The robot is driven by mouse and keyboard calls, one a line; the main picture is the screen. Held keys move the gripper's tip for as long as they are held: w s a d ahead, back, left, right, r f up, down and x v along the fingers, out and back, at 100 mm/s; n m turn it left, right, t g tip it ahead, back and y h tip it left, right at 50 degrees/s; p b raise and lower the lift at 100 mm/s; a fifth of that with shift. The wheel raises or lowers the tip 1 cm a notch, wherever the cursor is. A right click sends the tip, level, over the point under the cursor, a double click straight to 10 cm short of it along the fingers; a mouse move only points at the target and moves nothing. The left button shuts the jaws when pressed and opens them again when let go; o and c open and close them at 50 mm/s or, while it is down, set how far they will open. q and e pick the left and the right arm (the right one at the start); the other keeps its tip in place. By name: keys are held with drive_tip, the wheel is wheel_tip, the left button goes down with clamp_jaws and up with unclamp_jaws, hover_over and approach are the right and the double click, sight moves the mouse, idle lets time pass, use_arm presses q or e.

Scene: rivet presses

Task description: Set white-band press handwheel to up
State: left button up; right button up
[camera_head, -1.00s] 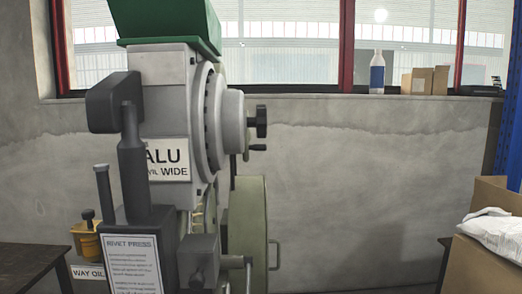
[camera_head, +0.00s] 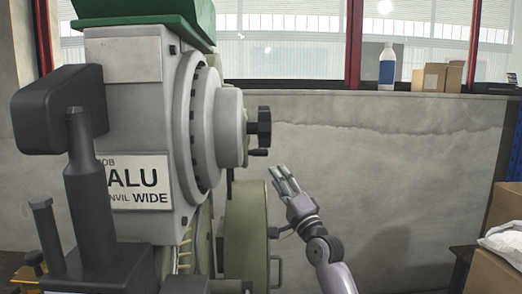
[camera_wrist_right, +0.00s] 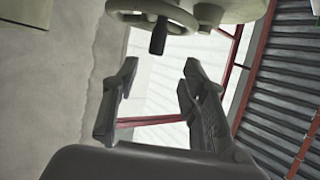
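The press (camera_head: 130,110) fills the left of the head view, a grey body with a green top and a label reading "ALU" and "ANVIL WIDE". No white band is clear on it. A dark handwheel (camera_head: 264,127) shows edge-on at its right side, with a small handle (camera_head: 258,152) below. In the right wrist view the handwheel (camera_wrist_right: 130,5) is a partly cropped ring with a black handle (camera_wrist_right: 158,36). My right gripper (camera_head: 280,176) is below and right of the handwheel, apart from it. In the wrist view its fingers (camera_wrist_right: 159,66) are spread and empty. My left gripper is not in view.
A green rounded housing (camera_head: 246,230) with a bar handle stands below the handwheel, close left of my right gripper. Cardboard boxes (camera_head: 495,272) with a white bag are at the far right. A bottle (camera_head: 387,68) stands on the window sill. Space before the wall is clear.

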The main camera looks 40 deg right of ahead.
sight(263, 155)
drive_tip(key=p+x, duration=0.1)
drive_tip(key=x, duration=1)
drive_tip(key=shift+w+d+p, duration=0.1)
drive_tip(key=shift+w+p, duration=0.2)
drive_tip(key=shift+w+d+r, duration=0.15)
drive_tip(key=shift+w, duration=0.3)
drive_tip(key=shift+c, duration=0.5)
clamp_jaws()
